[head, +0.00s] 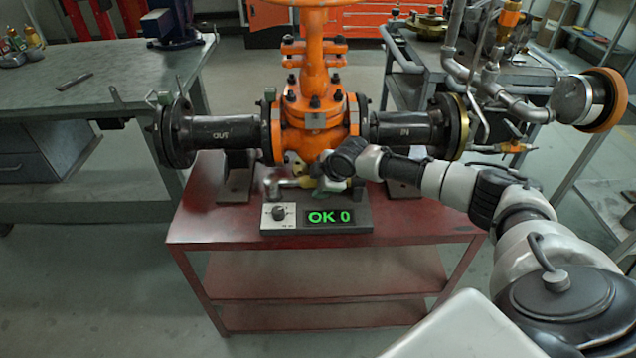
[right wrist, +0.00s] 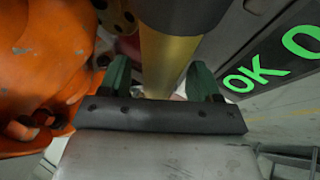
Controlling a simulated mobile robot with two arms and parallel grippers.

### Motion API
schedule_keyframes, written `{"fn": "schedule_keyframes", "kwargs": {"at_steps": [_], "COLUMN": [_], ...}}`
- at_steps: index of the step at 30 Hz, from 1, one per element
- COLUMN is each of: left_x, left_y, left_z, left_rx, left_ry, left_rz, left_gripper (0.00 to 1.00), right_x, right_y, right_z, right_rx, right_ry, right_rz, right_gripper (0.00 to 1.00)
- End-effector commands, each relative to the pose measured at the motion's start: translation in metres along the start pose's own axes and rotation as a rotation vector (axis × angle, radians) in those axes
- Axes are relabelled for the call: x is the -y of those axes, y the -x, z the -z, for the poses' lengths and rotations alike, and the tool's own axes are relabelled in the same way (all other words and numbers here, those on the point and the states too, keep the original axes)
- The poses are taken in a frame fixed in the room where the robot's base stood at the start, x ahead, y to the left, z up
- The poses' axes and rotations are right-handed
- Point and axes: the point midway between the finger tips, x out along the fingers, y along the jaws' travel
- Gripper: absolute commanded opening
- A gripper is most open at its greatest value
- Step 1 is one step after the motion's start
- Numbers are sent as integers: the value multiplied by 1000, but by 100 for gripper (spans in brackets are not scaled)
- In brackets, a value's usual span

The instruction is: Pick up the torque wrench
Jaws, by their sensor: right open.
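The torque wrench (head: 333,185) lies low in front of the orange valve, behind the box with the green "OK 0" display. Only part of it shows past my right arm. In the right wrist view a brass-coloured shaft (right wrist: 168,62) with a thick dark grey end, apparently the wrench, runs between my green fingers. My right gripper (head: 320,172) is at the wrench, partly hidden by its own wrist. In the right wrist view the fingers are open, one on each side of the shaft, with gaps visible. My left gripper is out of view.
The orange gate valve (head: 312,118) with dark flanged pipes stands close beside my right gripper. The display box (head: 318,216) sits at the red table's (head: 215,230) front edge. A grey workbench (head: 60,120) is at left; a cart with pipework and a gauge (head: 572,98) is at right.

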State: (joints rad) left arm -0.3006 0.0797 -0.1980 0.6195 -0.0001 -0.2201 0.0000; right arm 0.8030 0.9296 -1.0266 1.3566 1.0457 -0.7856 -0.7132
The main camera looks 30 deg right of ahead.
Motion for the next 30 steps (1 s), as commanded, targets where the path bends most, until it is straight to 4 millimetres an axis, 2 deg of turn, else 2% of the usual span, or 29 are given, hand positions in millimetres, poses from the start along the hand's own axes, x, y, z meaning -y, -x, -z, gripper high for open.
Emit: {"fn": "schedule_keyframes", "kwargs": {"at_steps": [8,21,30], "left_x": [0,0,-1], "left_y": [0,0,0], "left_z": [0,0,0], "left_rx": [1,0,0], "left_ry": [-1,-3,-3], "left_rz": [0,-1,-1], "left_gripper": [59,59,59], "right_x": [0,0,-3], "right_y": [-4,-4,-2], "right_z": [0,0,2], "right_rx": [-1,-1,-5], "right_ry": [1,1,0], "right_rz": [-1,0,-6], "right_gripper": [63,0,0]}}
